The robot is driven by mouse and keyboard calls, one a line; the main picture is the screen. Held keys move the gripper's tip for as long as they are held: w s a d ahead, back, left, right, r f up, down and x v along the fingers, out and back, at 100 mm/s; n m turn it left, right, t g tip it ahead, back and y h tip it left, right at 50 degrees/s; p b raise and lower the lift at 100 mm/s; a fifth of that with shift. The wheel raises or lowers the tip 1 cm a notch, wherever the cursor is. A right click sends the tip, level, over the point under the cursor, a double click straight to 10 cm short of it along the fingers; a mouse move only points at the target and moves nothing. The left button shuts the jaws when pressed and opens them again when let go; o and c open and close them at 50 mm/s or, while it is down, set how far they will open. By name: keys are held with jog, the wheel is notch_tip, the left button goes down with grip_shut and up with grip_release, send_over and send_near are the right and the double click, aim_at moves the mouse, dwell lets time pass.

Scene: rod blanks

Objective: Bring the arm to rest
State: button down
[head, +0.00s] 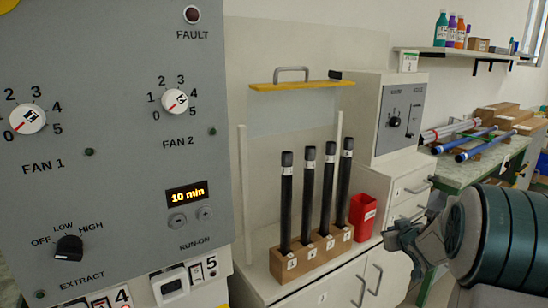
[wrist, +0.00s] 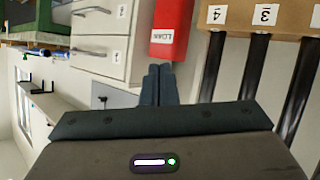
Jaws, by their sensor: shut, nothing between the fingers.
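My arm comes in from the right in the head view, with my gripper (head: 394,236) in front of the cabinet. In the wrist view my gripper (wrist: 159,72) has its two dark fingers together, with nothing between them. Several black rods (head: 308,190) stand upright in a numbered wooden block (head: 318,256) on the white counter, to the left of my gripper. The block (wrist: 262,14) and rods (wrist: 257,66) show upside down in the wrist view. My gripper appears apart from them.
A red bin (head: 362,216) stands beside the block; it also shows in the wrist view (wrist: 172,27), near the fingertips in the picture. A grey control panel (head: 115,130) fills the left. A green bench (head: 482,160) with tubes and boxes stands at the back right.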

jog(key=s+a+r+m+g+h+p, duration=0.25)
jog(key=s+a+r+p, duration=0.35)
jog(key=s+r, duration=0.3)
jog(key=s+a+r+g+y+p, duration=0.1)
jog(key=s+a+r+g+p, duration=0.1)
jog(key=s, duration=0.6)
jog(key=s+a+r+g+y+p, duration=0.1)
jog(key=s+a+r+g+p, duration=0.2)
jog(key=s+a, duration=0.4)
jog(key=s+a+r+g+y+p, duration=0.1)
jog(key=s+a+r+p, duration=0.3)
jog(key=s, duration=0.6)
jog(key=shift+s+a+g+y+p, duration=0.25)
jog(key=shift+g+y+p, duration=0.1)
jog(key=shift+g+p, duration=0.45)
jog(key=shift+r, duration=0.1)
